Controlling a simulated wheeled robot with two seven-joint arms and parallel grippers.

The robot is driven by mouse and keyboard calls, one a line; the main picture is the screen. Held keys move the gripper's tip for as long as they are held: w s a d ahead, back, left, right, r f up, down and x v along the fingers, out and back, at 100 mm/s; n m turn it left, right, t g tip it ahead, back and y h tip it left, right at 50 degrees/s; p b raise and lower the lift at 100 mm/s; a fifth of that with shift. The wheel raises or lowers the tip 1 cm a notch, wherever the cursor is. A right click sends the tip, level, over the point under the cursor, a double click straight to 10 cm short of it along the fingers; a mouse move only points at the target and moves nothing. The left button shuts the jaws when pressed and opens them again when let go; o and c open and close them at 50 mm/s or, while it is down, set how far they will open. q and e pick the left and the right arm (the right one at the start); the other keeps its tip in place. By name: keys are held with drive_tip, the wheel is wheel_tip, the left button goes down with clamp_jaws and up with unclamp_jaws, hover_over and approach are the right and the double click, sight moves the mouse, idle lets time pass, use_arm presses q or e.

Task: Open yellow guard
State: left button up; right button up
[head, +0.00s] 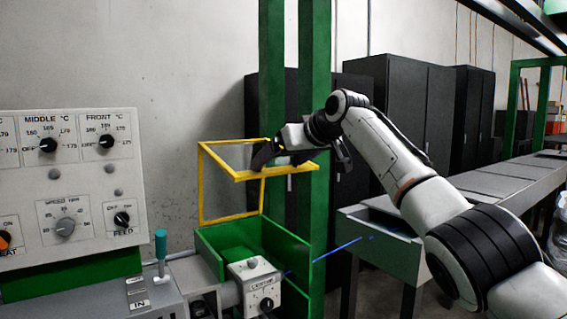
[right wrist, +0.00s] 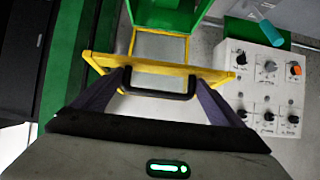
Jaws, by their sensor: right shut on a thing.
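The yellow guard (head: 258,175) is a yellow frame with see-through panels. In the head view it stands raised above the green box (head: 285,243), with its upper section jutting out over it. My right gripper (head: 283,157) is at that upper section. In the right wrist view the guard (right wrist: 160,68) has a black handle (right wrist: 160,94), and the two fingers of my right gripper (right wrist: 160,85) are closed against the handle's two ends. The exact finger contact is partly hidden in the head view. My left gripper is not in view.
A control panel with knobs (head: 75,190) stands at the left, with a teal-handled lever (head: 160,247) beside it. A green post (head: 313,100) rises just behind the guard. A blue cable (head: 345,245) runs right from the box toward a grey trough (head: 375,245).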

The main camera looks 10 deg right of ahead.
drive_tip(key=shift+f, duration=0.55)
drive_tip(key=o, duration=1.2)
drive_tip(key=shift+o, duration=0.2)
drive_tip(key=shift+w, duration=0.15)
drive_tip(key=shift+b, duration=0.4)
drive_tip(key=shift+b+v, duration=1.15)
drive_tip(key=shift+v, duration=0.05)
drive_tip(key=b+v, duration=0.2)
drive_tip(key=v, duration=0.6)
drive_tip(key=shift+r, duration=0.25)
